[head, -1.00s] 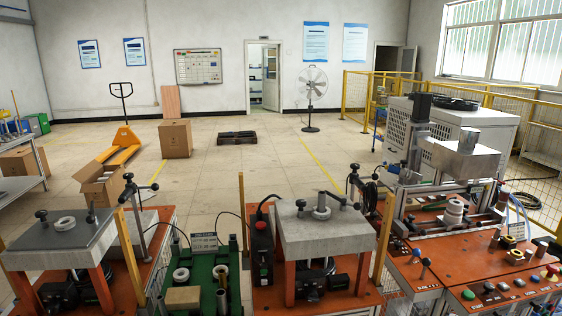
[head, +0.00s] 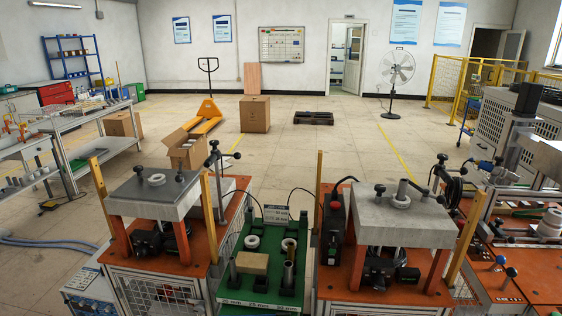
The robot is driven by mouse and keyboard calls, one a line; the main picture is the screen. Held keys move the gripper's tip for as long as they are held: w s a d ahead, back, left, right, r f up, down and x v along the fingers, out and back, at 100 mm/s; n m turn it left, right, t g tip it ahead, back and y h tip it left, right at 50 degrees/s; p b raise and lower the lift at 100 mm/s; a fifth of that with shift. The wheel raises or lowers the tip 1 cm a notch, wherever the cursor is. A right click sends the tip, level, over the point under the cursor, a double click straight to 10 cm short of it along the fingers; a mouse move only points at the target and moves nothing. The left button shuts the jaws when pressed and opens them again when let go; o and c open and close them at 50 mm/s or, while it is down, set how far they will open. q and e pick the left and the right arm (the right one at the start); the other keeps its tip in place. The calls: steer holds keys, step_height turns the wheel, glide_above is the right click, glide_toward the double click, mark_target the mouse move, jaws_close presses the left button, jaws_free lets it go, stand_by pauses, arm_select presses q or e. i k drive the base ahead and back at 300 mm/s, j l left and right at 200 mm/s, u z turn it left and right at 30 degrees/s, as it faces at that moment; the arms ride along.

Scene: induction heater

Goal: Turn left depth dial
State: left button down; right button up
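Two similar stations stand in front of me, each with a grey top plate on orange legs. The left station's plate (head: 150,195) carries a white ring (head: 156,180) and a small black knob (head: 138,171). A post with a black-knobbed cross handle (head: 215,158) rises at its right side. The right station's plate (head: 405,215) carries a metal cylinder (head: 401,192) and black knobs (head: 380,190). Dark mechanisms sit under both plates, partly hidden. I cannot tell which part is the left depth dial. Neither of my grippers is in view.
A green tray (head: 262,298) with rings, cylinders and a cardboard-coloured block (head: 252,263) sits between the stations. A black box with a red button (head: 334,205) stands beside the right station. A larger orange-topped machine (head: 505,270) is at right. Open floor (head: 320,150) lies behind.

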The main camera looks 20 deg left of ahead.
mark_target(142, 251)
steer(key=j+u, duration=0.15)
steer(key=u, duration=1.1)
